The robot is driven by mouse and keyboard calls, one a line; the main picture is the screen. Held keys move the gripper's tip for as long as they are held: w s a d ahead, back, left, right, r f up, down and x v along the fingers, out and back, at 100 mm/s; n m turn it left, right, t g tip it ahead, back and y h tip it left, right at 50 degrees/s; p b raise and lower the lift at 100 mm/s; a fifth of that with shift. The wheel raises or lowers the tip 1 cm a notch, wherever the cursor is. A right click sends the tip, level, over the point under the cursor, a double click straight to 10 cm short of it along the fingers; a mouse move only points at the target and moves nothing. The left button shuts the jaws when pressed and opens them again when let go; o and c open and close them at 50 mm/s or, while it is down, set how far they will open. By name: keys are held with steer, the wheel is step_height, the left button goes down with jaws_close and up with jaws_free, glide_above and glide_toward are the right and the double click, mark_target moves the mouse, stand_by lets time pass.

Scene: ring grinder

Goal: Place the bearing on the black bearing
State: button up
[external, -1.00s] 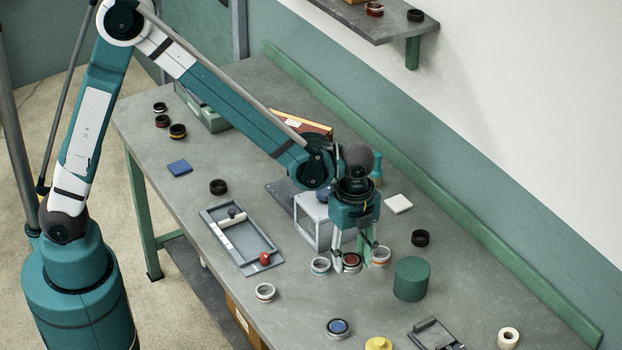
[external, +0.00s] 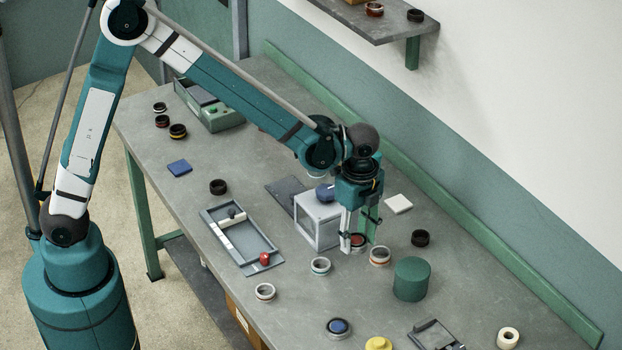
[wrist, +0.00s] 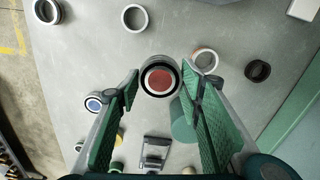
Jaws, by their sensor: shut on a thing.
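My gripper (external: 357,243) is closed on a dark bearing with a light ring and a red centre (wrist: 160,77). In the external view this bearing (external: 358,240) is partly hidden by a finger and appears held just above the table, though the height is hard to tell. In the wrist view it sits between the fingertips (wrist: 160,85). One plain black bearing (external: 420,238) lies to the right of my gripper, and it also shows in the wrist view (wrist: 257,71). Another black bearing (external: 218,187) lies left, behind the grey tray.
Two light rings, one (external: 320,266) and another (external: 380,256), lie near the gripper. A grey box frame (external: 318,228) stands close on its left and a green cylinder (external: 411,279) in front right. The grey tray (external: 241,240) lies left.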

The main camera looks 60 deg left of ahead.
steer(key=w+a+r+n+b, duration=0.1)
steer(key=w+a+n, duration=0.3)
steer(key=a, duration=0.6)
steer(key=w+a+r+n+b, duration=0.2)
steer(key=w+a+n, duration=0.2)
steer(key=a, duration=0.5)
steer(key=w+a+r+n+b, duration=0.1)
steer(key=w+a+n+b, duration=0.1)
steer(key=w+a+n, duration=0.2)
steer(key=w+a, duration=0.3)
steer(key=a, duration=0.3)
steer(key=shift+a+r, duration=0.25)
steer(key=shift+a, duration=0.05)
steer(key=shift+w+d+f+m+p, duration=0.1)
steer(key=shift+w+f+m+p, duration=0.35)
steer(key=shift+m+p, duration=1.45)
steer(key=shift+w+a+f+m+p, duration=0.1)
steer(key=shift+w+f+m+p, duration=0.35)
steer(key=shift+m, duration=2.65)
steer(key=shift+w+d+f+m+p, duration=0.1)
steer(key=shift+w+f+m+p, duration=0.3)
steer(key=shift+m+p, duration=1.55)
steer(key=shift+s+m+b, duration=0.1)
steer(key=shift+m+b, duration=0.5)
steer(key=shift+m, duration=0.05)
steer(key=shift+f, duration=0.15)
